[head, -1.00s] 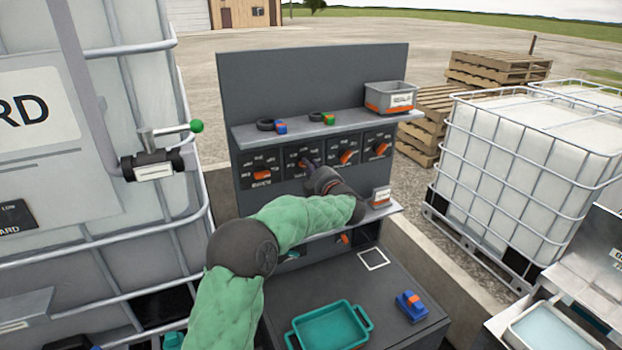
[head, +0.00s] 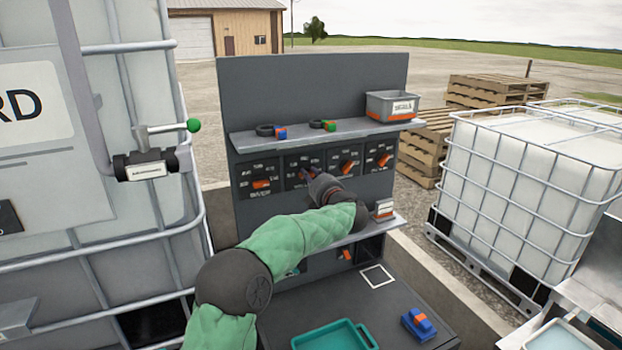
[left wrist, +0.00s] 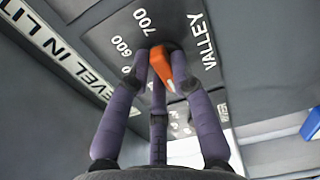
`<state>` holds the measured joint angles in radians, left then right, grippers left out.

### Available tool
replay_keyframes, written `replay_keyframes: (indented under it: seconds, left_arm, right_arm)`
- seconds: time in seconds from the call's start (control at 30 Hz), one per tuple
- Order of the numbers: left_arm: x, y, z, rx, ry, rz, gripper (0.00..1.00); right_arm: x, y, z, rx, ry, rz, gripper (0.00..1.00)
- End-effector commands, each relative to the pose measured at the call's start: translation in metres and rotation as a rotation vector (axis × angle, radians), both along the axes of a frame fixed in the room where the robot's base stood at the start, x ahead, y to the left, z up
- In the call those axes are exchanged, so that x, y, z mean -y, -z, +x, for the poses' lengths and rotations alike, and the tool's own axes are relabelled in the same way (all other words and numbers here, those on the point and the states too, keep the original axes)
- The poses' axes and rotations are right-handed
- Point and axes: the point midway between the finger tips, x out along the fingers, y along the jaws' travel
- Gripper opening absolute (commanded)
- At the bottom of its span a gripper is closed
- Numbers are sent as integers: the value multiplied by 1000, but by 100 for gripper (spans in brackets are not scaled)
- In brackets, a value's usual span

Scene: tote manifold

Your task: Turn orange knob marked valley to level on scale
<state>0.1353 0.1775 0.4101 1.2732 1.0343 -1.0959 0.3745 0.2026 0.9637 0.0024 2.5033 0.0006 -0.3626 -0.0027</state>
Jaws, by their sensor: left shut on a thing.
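The orange knob (left wrist: 161,66) beside the printed word VALLEY (left wrist: 206,42) is in the left wrist view. Its scale shows 600 and 700 (left wrist: 143,19); the knob's exact reading is unclear. My left gripper (left wrist: 160,60) is shut on this knob, with purple-grey fingers around it. In the head view my left gripper (head: 309,175) is at the second dial from the left in the upper row, largely covering that knob. My right gripper is not in view.
Other orange knobs flank it, on the left (head: 261,184) and right (head: 346,166). A shelf (head: 350,131) with a grey bin (head: 392,105) juts out above the dials. A lower shelf (head: 385,226) lies below. A teal tray (head: 336,335) stands on the bench.

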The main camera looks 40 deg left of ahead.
Motion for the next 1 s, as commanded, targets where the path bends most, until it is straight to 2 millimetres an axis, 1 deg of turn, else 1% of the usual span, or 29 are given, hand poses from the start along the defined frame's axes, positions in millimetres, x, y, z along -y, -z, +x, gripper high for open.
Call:
replay_keyframes:
  seconds: [0.17,0.2,0.27,0.3,0.67,0.77,0.87,1.0]
  left_arm:
    - [0,1,0,1,1,-3,0]
    - [0,1,0,1,1,-3,26]
    - [0,1,0,1,1,-3,43]
    - [0,1,0,1,1,-3,48]
    - [2,0,-1,0,1,-1,48]
    - [10,0,-4,0,3,-1,48]
    - [24,0,-11,0,3,-1,48]
    - [49,0,-24,0,5,-1,48]
  right_arm:
    - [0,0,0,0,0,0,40]
    - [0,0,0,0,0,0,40]
    - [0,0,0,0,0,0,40]
    - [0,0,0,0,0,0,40]
    - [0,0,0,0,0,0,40]
    - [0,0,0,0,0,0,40]
    - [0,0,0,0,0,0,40]
    - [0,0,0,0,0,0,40]
